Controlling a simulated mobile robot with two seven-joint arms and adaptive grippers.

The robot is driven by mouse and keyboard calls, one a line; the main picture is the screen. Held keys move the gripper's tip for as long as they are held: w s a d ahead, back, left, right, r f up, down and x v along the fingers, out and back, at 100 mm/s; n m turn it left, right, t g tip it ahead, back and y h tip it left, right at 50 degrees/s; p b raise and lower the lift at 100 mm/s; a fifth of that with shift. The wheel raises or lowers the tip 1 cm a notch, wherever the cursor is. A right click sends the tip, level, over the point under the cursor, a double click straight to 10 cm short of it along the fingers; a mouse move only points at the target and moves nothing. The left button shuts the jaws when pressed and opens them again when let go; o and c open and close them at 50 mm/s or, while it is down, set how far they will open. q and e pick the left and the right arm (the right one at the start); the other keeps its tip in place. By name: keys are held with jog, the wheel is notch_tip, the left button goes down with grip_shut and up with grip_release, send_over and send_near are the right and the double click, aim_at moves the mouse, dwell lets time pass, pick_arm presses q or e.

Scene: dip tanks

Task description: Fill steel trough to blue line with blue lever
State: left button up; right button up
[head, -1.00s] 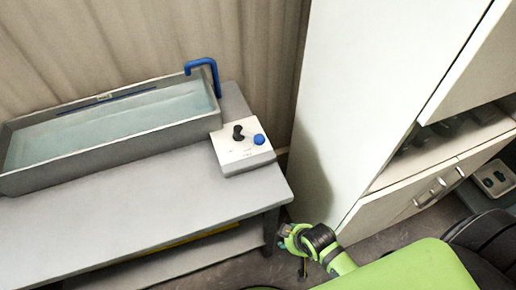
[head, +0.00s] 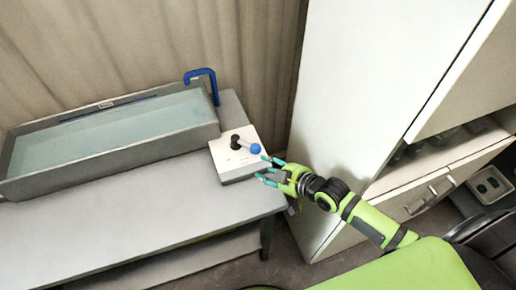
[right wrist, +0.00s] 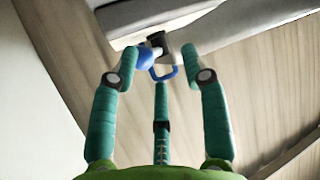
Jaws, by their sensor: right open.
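The steel trough (head: 115,155) stands on the grey bench at left and holds pale water (head: 110,132). A dark blue line (head: 80,115) runs along its far inner wall, close to the water's edge; I cannot tell the exact gap. A white control box (head: 230,164) sits right of the trough, with a black-based lever tipped by a blue ball (head: 256,149) leaning right. My right gripper (head: 266,169) is open and empty beside the box's right edge, close to the ball. In the right wrist view, the blue ball (right wrist: 143,58) shows ahead, between the spread fingertips. My left gripper is out of view.
A blue spout (head: 203,73) hooks over the trough's right end. The grey bench (head: 130,215) is clear in front of the trough. A white cabinet (head: 370,80) stands close to my right arm. A beige curtain (head: 120,45) hangs behind.

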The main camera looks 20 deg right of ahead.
aim_at(259, 150)
jog(key=shift+w+d+r+t, duration=0.2)
jog(key=shift+w+d+t, duration=0.05)
jog(key=shift+w+d, duration=0.4)
jog(key=shift+w+d+r+t, duration=0.15)
jog(key=shift+w+d+t, duration=0.1)
jog(key=shift+w+d, duration=0.35)
jog(key=shift+w, duration=0.4)
jog(key=x, duration=0.6)
jog(key=shift+w+a, duration=0.15)
jog(key=shift+a, duration=0.05)
jog(key=shift+c, duration=0.4)
grip_shut()
